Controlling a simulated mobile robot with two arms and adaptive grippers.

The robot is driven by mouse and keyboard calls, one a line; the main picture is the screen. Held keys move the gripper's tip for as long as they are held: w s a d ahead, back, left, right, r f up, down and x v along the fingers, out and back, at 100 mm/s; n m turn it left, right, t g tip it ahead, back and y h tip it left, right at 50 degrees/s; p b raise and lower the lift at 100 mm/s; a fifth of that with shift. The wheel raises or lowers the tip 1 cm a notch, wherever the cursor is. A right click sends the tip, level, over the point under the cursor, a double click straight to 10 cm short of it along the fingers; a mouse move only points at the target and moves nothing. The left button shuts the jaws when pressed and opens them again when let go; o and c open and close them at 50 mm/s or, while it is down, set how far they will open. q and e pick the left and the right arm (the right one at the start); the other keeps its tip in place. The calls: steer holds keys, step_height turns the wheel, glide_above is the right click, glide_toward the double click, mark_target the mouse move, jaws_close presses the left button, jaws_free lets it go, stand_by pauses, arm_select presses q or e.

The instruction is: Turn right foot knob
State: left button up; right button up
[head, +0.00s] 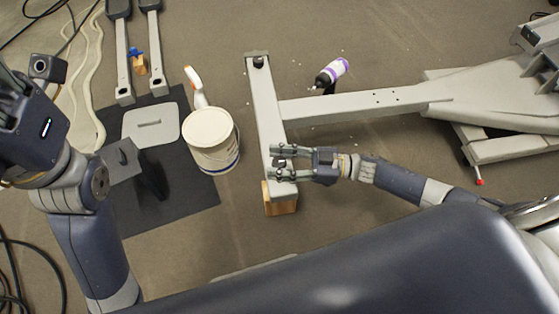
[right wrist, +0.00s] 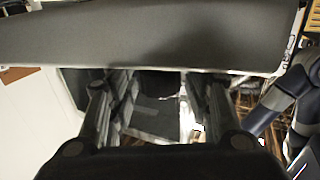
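The grey crossbar (head: 265,110) of the elliptical's frame runs from top to bottom in the head view. A black foot knob (head: 258,62) shows at its far end. My right gripper (head: 274,161) is at the near end of the bar, its fingers apart and pointing left. In the right wrist view the bar (right wrist: 150,35) spans the top, and my right gripper (right wrist: 155,100) is open below it. A dark rounded thing (right wrist: 158,84), perhaps the near foot knob, shows between the fingers under the bar; I cannot tell whether they touch it.
A wooden block (head: 281,206) supports the bar's near end. A white bucket (head: 210,140) stands left of the bar on a dark mat (head: 190,205). A purple-and-white bottle (head: 336,70) lies behind the frame's long beam (head: 350,104). Cables lie at the left.

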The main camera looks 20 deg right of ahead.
stand_by(0.3)
steer(key=shift+s+d, duration=0.15)
steer(key=shift+d, duration=0.2)
steer(key=v, duration=1.1)
